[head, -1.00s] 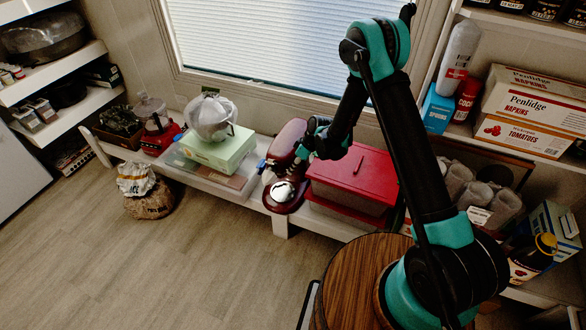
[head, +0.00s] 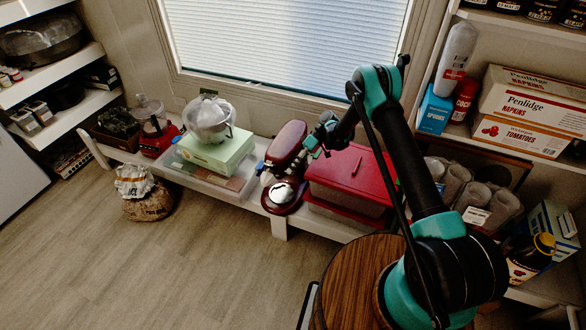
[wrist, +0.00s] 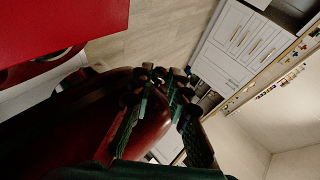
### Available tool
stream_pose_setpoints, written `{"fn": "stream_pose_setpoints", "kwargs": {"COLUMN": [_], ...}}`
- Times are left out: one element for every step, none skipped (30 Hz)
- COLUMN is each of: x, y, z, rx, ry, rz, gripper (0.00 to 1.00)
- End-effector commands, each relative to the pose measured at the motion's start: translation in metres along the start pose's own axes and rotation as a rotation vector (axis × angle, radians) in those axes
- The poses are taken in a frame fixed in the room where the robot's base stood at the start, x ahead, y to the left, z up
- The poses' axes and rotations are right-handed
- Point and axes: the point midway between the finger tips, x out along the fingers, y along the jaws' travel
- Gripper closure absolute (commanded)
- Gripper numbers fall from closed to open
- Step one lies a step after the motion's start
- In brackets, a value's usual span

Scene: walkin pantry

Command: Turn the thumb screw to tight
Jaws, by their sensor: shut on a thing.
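My gripper (head: 308,147) is at the right side of the mixer's head. In the wrist view, the mixer's glossy red body (wrist: 105,112) fills the left and middle, and my gripper (wrist: 160,88) reaches along it with its fingers closed in. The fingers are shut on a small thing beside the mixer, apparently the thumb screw. The fingers hide it, so its shape and how far it is turned cannot be seen.
A red-lidded bin (head: 350,178) stands close on the right of the mixer, below my arm. A pale green box (head: 216,150) with a clear-wrapped thing on it is to the left. The window is behind.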

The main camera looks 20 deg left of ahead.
Motion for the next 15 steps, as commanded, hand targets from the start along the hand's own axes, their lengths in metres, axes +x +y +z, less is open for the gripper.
{"fn": "stream_pose_setpoints", "kwargs": {"x": [0.0005, 0.0005, 0.0007, 0.0007, 0.0008, 0.0008, 0.0009, 0.0009, 0.0009, 0.0009, 0.0009, 0.001, 0.001, 0.001, 0.0011], "y": [0.0011, 0.0011, 0.0013, 0.0015, 0.0017, 0.0018, 0.0018, 0.0017, 0.0016, 0.0015, 0.0015, 0.0015, 0.0014, 0.0014, 0.0014], "z": [-0.0006, -0.0007, -0.0009, -0.001, -0.0011, -0.0012, -0.0012, -0.0013, -0.0014, -0.0015, -0.0015, -0.0016, -0.0016, -0.0017, -0.0017], "rx": [0.007, 0.01, 0.013, 0.015, 0.018, 0.02, 0.022, 0.023, 0.024, 0.024, 0.025, 0.025, 0.025, 0.025, 0.025], "ry": [0.002, 0.002, 0.003, 0.003, 0.004, 0.004, 0.004, 0.005, 0.005, 0.005, 0.005, 0.005, 0.005, 0.005, 0.006], "rz": [-0.013, -0.021, -0.03, -0.035, -0.04, -0.044, -0.047, -0.05, -0.053, -0.054, -0.055, -0.056, -0.056, -0.056, -0.056], "gripper": [1.0, 1.0, 1.0, 1.0, 1.0, 1.0, 1.0, 1.0, 1.0, 1.0, 1.0, 1.0, 1.0, 1.0, 1.0]}}
